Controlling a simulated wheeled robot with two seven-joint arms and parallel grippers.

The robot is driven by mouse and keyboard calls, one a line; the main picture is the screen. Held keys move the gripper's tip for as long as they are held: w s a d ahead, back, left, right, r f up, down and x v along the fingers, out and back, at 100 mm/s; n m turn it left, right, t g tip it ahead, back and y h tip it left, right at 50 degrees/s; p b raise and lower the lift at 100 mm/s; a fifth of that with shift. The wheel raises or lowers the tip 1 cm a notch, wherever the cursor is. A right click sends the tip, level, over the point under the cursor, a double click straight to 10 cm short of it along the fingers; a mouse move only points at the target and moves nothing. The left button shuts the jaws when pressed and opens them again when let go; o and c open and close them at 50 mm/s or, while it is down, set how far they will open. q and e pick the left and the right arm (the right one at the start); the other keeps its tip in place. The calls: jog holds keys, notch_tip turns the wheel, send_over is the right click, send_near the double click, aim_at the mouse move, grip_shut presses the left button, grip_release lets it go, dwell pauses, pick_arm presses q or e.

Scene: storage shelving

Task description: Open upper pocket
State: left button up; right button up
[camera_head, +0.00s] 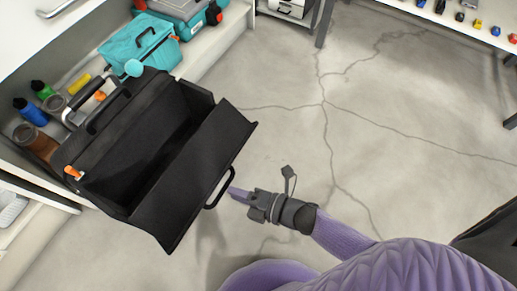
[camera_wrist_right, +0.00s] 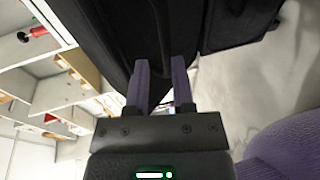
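A black tool case (camera_head: 135,130) stands at the shelf's front edge, its inside showing dark and empty. Its front panel (camera_head: 195,180) is tilted outward and carries a black loop handle (camera_head: 220,188). My right gripper (camera_head: 234,192) is at the handle's outer side. In the right wrist view, the purple fingers of my right gripper (camera_wrist_right: 161,82) are apart, with a dark strip that looks like the handle (camera_wrist_right: 163,45) between their tips. Whether they touch it is unclear. My left gripper is not in view.
A teal case (camera_head: 140,40) and another grey-teal case (camera_head: 180,8) sit behind on the shelf. Bottles, including a blue one (camera_head: 30,112), and jars stand left of the black case. The cracked concrete floor (camera_head: 330,110) to the right is clear.

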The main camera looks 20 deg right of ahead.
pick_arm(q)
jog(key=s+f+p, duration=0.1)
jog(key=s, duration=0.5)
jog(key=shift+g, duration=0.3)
pick_arm(e)
jog(key=v, duration=0.5)
jog(key=shift+s, duration=0.1)
